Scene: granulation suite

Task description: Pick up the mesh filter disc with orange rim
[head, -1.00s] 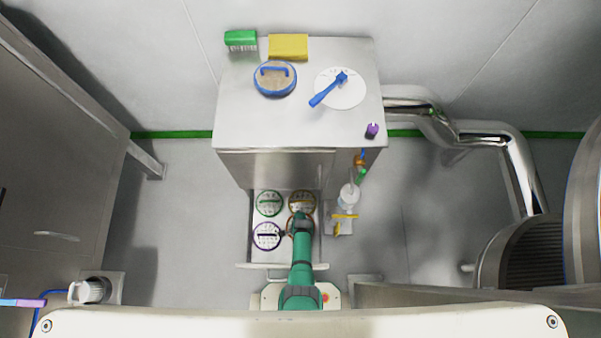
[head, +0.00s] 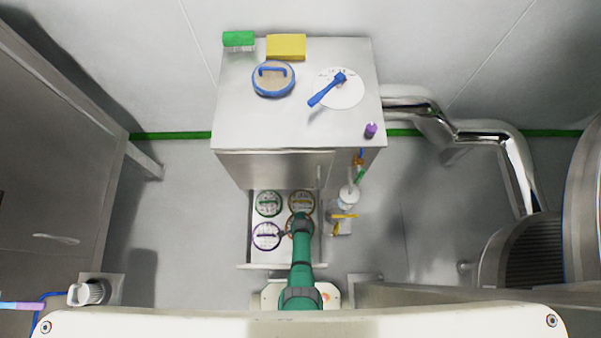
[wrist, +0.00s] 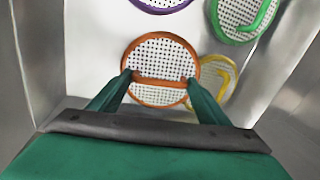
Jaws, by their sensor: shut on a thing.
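The mesh filter disc with orange rim (wrist: 160,51) lies in the open drawer, in the middle of the wrist view. It has a white mesh and an orange bar handle across it. My gripper (wrist: 160,83) is over the disc, its two green fingers shut on the ends of the bar handle. In the head view, the orange-rimmed disc (head: 290,221) is mostly hidden under my gripper (head: 299,224) at the drawer's front right. I cannot tell whether the disc is raised off the drawer floor.
The drawer (head: 282,256) also holds a purple-rimmed disc (head: 266,236), a green-rimmed disc (head: 268,203) and a yellow-rimmed disc (head: 302,202). In the wrist view the yellow disc (wrist: 222,62) is close beside the orange one. Steel drawer walls stand on both sides. The cabinet (head: 240,120) is behind.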

